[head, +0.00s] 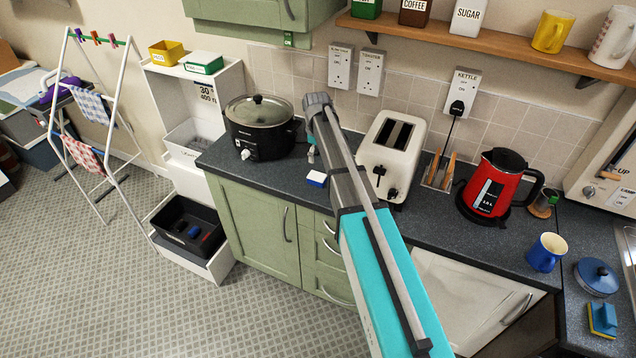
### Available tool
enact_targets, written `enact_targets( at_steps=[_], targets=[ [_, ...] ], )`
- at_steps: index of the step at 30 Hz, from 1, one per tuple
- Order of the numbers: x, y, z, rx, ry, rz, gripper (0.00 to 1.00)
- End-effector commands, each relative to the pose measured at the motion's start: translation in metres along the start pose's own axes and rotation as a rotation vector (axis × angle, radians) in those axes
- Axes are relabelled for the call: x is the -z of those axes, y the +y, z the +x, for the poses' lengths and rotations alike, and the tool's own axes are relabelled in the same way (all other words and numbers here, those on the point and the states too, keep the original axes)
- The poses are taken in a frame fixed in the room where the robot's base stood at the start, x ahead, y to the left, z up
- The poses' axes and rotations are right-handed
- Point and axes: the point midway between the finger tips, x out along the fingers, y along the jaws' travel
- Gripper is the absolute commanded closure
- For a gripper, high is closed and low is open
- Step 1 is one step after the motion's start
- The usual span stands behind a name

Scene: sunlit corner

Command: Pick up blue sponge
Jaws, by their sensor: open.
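A small block with a white top and blue sides (316,179) lies on the dark worktop, between the slow cooker and the toaster. A second sponge-like item, blue on yellow (602,319), lies at the far right of the worktop, below a blue lidded pot. I cannot tell for sure which one is the blue sponge. My gripper (311,156) is partly hidden behind my arm. It is open and seems to hang just above and behind the white-and-blue block, apart from it, with nothing seen in it.
The slow cooker (260,128) stands left of my gripper and the cream toaster (391,155) right of it. The worktop (290,172) is bare around the white-and-blue block.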

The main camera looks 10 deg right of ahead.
Motion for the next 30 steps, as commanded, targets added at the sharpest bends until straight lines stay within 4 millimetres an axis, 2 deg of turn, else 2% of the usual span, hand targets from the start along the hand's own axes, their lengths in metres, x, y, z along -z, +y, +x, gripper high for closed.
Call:
enact_targets(
  at_steps=[1,21,30],
  targets=[
    [0.000,0.000,0.009,0.000,0.000,0.000,0.00],
    [-0.001,0.001,0.059,0.000,0.000,0.001,0.00],
    [-0.001,0.001,0.067,0.000,0.000,0.002,0.00]
  ],
)
